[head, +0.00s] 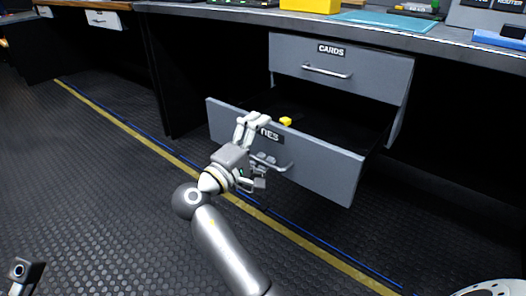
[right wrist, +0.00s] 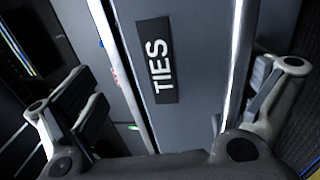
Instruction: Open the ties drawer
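The ties drawer (head: 318,165) is the lower grey drawer under the counter, and it stands pulled well out. Its black TIES label also shows close up in the right wrist view (right wrist: 160,65). Its bar handle (head: 285,167) is partly hidden by my right gripper. My right gripper (head: 262,150) is at the drawer front with its fingers wide apart. One finger is at the top edge and the other is down near the handle. I cannot tell whether either touches. A small part at the lower left edge may be my left gripper (head: 25,270); its fingers cannot be made out.
The cards drawer (head: 342,70) above is shut. A small yellow object (head: 286,121) shows inside the open drawer. The counter (head: 240,14) above holds a yellow box (head: 309,5) and a teal mat (head: 383,21). The dark floor left of the drawer is clear.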

